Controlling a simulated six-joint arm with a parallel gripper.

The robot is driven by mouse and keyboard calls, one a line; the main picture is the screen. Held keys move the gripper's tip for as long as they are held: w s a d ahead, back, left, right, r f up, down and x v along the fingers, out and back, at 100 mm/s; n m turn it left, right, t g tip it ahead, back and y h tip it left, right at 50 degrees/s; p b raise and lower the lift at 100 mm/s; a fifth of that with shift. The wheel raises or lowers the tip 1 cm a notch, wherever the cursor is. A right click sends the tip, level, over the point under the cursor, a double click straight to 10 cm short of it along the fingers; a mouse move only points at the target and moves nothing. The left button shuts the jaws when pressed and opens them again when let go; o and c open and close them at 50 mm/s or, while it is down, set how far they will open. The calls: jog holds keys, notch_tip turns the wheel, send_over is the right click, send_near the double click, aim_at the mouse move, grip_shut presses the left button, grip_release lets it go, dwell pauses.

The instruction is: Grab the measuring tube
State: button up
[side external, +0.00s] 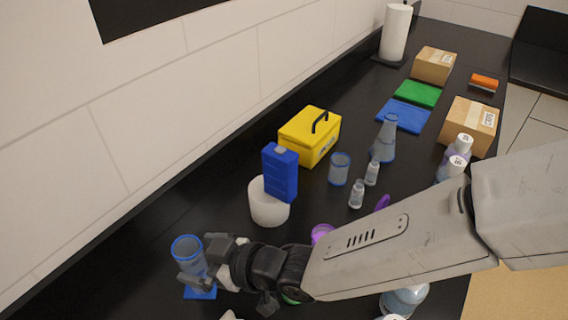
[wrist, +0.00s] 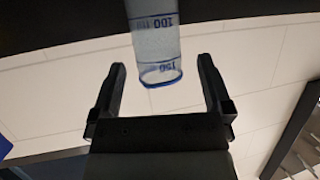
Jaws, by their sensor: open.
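The measuring tube (side external: 187,255) is a clear cylinder with a blue rim, standing upright on a blue base (side external: 200,293) at the lower left in the side view. In the wrist view the tube (wrist: 155,50) has blue markings and its blue-rimmed end lies between the fingertips in the picture. My gripper (side external: 197,262) is at the tube from the right, and it also shows in the wrist view (wrist: 162,75). Its two fingers are apart, one on each side of the tube, with gaps visible on both sides. The gripper partly hides the tube in the side view.
A white round container (side external: 268,207) with a blue box (side external: 280,172) stands just behind my gripper. A yellow case (side external: 308,137), a clear beaker (side external: 339,169), a conical flask (side external: 385,142) and small bottles stand farther back. The counter left of the tube is clear up to the wall.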

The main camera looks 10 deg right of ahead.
aim_at(188, 251)
jog(key=shift+x, duration=1.8)
grip_shut()
